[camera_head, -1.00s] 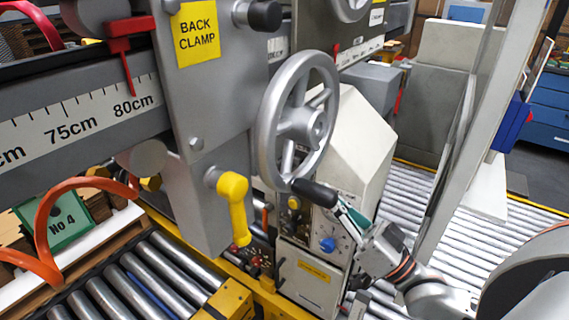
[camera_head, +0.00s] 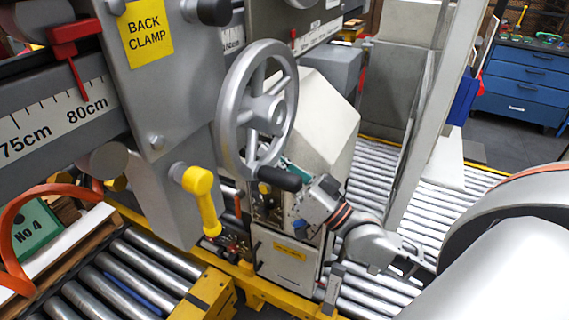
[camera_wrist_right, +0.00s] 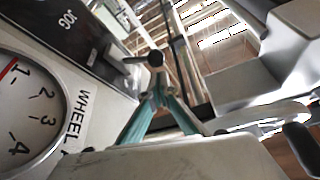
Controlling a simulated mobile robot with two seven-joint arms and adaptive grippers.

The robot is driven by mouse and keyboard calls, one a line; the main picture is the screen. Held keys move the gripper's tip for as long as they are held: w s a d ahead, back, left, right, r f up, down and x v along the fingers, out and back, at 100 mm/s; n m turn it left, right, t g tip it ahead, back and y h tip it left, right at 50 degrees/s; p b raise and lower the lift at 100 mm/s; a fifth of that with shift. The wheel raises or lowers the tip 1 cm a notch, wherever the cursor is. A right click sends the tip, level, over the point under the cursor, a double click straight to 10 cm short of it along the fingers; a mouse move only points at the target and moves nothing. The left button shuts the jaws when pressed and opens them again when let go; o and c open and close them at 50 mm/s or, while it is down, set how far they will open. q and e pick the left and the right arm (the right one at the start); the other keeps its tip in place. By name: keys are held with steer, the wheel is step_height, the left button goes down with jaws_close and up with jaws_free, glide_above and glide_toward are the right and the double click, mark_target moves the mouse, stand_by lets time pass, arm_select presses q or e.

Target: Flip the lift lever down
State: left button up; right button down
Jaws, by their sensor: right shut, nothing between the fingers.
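A small metal lever with a dark ball knob (camera_wrist_right: 155,58) stands out from a dark panel marked JOG in the right wrist view. I cannot tell for certain that it is the lift lever; no lift label is readable. My right gripper (camera_wrist_right: 160,95) is shut and empty, its teal fingertips just below the knob in the picture. I cannot tell whether they touch it. In the head view the right gripper (camera_head: 290,167) is at the control box, its tips partly hidden behind the black handwheel handle (camera_head: 280,179). My left gripper is not in view.
The grey handwheel (camera_head: 262,108) stands close to the right gripper. A yellow handle (camera_head: 205,205) hangs below the BACK CLAMP plate (camera_head: 146,36). A round dial (camera_wrist_right: 25,115) is at the left in the wrist view. Roller conveyors (camera_head: 125,275) lie below.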

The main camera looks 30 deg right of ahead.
mark_target(251, 158)
steer(key=shift+x, duration=1.25)
steer(key=shift+s+a+f+n+y, duration=0.15)
steer(key=shift+f+n+y, duration=0.1)
steer(key=shift+n+y, duration=0.45)
steer(key=n, duration=0.1)
steer(key=n+y, duration=0.1)
steer(key=f+n+g+b, duration=0.1)
steer(key=shift+s+a+f, duration=0.1)
steer(key=shift+s+a, duration=0.05)
steer(key=shift+a, duration=0.1)
steer(key=shift+s+a+f+p, duration=0.15)
steer(key=shift+a+f+p, duration=0.2)
steer(key=shift+f, duration=0.25)
steer(key=shift+f+p, duration=0.65)
steer(key=shift+f, duration=0.9)
steer(key=shift+f, duration=0.1)
